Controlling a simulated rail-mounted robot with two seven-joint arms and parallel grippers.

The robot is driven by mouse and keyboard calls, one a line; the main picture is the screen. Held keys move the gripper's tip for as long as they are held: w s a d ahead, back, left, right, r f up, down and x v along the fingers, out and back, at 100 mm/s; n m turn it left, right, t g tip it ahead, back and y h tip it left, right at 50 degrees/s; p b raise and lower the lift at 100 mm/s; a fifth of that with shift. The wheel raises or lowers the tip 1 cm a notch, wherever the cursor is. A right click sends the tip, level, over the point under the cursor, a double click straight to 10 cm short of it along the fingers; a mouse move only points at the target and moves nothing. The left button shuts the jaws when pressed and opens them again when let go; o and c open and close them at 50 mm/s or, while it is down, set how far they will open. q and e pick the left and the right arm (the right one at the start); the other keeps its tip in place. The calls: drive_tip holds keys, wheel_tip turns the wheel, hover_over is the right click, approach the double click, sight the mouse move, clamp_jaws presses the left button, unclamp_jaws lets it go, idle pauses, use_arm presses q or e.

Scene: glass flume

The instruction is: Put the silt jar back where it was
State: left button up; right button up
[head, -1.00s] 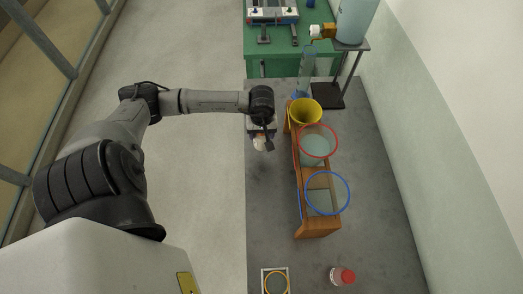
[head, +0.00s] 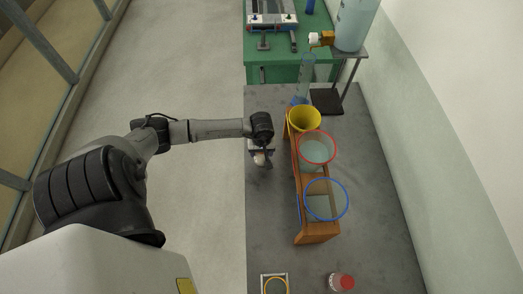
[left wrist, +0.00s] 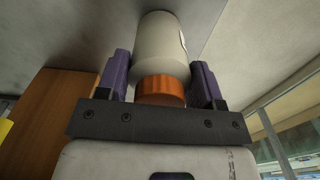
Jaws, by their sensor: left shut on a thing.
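My left gripper (left wrist: 160,83) is shut on a jar, its purple fingers on either side. The jar (left wrist: 165,45) has a whitish body and an orange lid, with the lid end nearest the gripper palm; no label can be read. In the head view the held jar (head: 261,158) is small and partly hidden by my left gripper (head: 262,151), over the left part of the grey bench (head: 266,215), left of the wooden rack. I cannot tell whether the jar touches the bench. My right gripper is not in view.
The wooden rack (head: 318,232) carries yellow, red-rimmed and blue-rimmed vessels close to my gripper's right. A red-capped jar (head: 341,282) and a small pale tray (head: 264,276) stand at the near end. A clear cylinder (head: 304,78) stands behind. Bench between rack and tray is clear.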

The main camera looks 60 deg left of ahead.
use_arm(q)
drive_tip(key=shift+f, duration=0.15)
drive_tip(key=o, duration=1.4)
drive_tip(key=shift+c, duration=0.2)
wheel_tip(320, 180, up, 12)
drive_tip(key=shift+f+b, duration=0.15)
drive_tip(key=shift+b, duration=0.25)
drive_tip(key=shift+r, duration=0.35)
drive_tip(key=shift+d+f, duration=0.1)
drive_tip(key=shift+d, duration=0.05)
